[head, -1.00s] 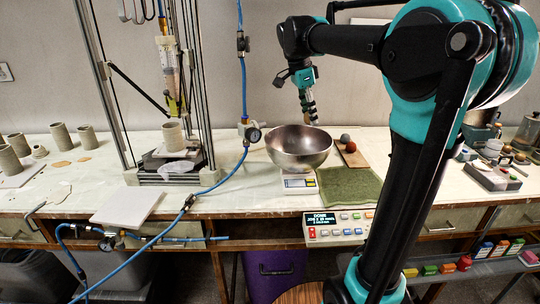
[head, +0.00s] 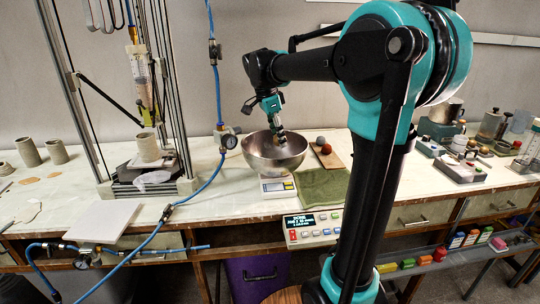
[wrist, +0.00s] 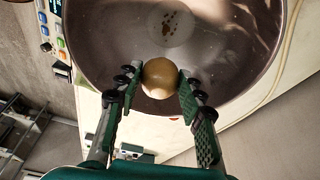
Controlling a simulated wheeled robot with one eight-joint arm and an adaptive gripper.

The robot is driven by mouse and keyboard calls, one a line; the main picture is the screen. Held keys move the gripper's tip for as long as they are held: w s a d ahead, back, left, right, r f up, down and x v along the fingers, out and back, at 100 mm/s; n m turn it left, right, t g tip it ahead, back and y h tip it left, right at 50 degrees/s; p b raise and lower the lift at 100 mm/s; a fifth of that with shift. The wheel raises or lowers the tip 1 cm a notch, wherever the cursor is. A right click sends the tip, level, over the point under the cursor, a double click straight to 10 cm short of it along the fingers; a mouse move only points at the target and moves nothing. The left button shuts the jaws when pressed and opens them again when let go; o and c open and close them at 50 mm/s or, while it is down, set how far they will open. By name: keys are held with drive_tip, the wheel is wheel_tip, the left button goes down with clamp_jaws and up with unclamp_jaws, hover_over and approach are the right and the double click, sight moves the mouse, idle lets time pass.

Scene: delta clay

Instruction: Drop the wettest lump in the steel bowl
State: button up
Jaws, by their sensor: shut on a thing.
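My gripper (wrist: 160,95) is shut on a round tan lump (wrist: 160,77) in the wrist view, with a finger on each side of it. The lump is over the near part of the steel bowl (wrist: 95,45), whose inside shows small brown specks at the bottom. In the head view my gripper (head: 279,136) points down into the mouth of the steel bowl (head: 262,160), which stands on a white scale. The held lump cannot be made out in the head view. A grey lump (head: 320,140) and a reddish-brown lump (head: 326,149) lie on a board right of the bowl.
The white scale (head: 277,188) is under the bowl. A green cloth (head: 323,187) lies to its right, and a button panel (head: 313,228) is at the table's front. A blue hose (head: 217,100) and gauge stand close left of the bowl.

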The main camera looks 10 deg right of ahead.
drive_tip(key=o, duration=1.3)
drive_tip(key=shift+r, duration=0.15)
drive_tip(key=v, duration=1.1)
drive_tip(key=shift+a+r, duration=0.15)
drive_tip(key=shift+r, duration=0.2)
